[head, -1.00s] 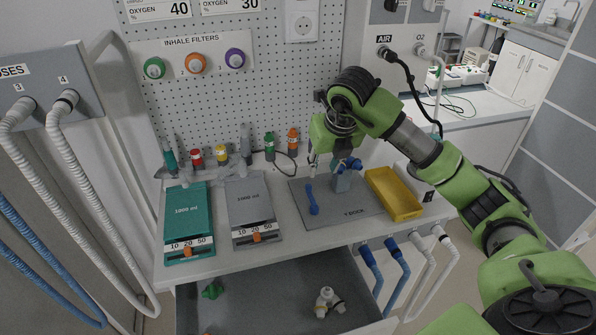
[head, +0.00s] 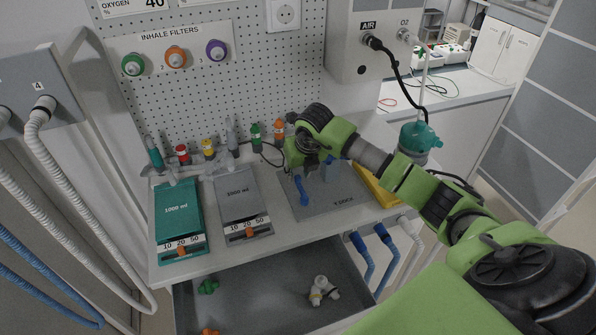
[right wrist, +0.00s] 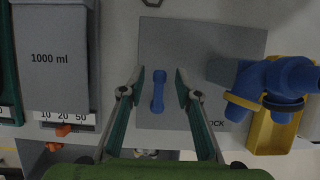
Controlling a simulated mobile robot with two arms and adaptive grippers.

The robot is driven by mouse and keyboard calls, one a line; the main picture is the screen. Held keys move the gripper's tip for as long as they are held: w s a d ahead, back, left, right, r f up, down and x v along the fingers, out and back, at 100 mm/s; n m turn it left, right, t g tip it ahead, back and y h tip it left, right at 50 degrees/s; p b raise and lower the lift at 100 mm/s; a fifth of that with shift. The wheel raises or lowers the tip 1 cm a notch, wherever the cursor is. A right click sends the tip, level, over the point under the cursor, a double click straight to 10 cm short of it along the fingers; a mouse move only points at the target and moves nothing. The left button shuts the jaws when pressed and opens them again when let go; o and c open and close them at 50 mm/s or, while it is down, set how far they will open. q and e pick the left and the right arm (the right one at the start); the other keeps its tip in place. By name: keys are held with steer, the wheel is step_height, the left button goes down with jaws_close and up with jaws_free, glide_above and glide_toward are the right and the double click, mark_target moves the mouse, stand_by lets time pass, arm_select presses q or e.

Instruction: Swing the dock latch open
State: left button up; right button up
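A short blue lever (head: 304,190), which looks like the dock latch, lies on the grey plate (head: 335,203) marked Y DOCK. In the right wrist view the lever (right wrist: 158,92) points nearly straight up and down in the picture. My right gripper (right wrist: 161,84) is open, with one finger on each side of the lever and a gap to both. In the head view my right gripper (head: 303,162) hangs over the plate at the lever's upper end. A blue connector (right wrist: 270,85) stands right of the fingers. My left gripper is not in view.
A yellow tray (head: 376,190) is right of the plate, partly behind my arm. Grey (head: 240,195) and teal (head: 178,215) 1000 ml panels lie to the left. Coloured-cap items line the back. An open drawer (head: 260,290) with loose parts juts out below.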

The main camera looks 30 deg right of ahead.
steer(key=shift+f, duration=0.3)
steer(key=shift+w+f, duration=0.15)
steer(key=shift+f, duration=0.1)
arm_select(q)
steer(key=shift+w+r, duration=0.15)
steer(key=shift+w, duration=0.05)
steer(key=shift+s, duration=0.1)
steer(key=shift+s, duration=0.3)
arm_select(e)
jaws_close()
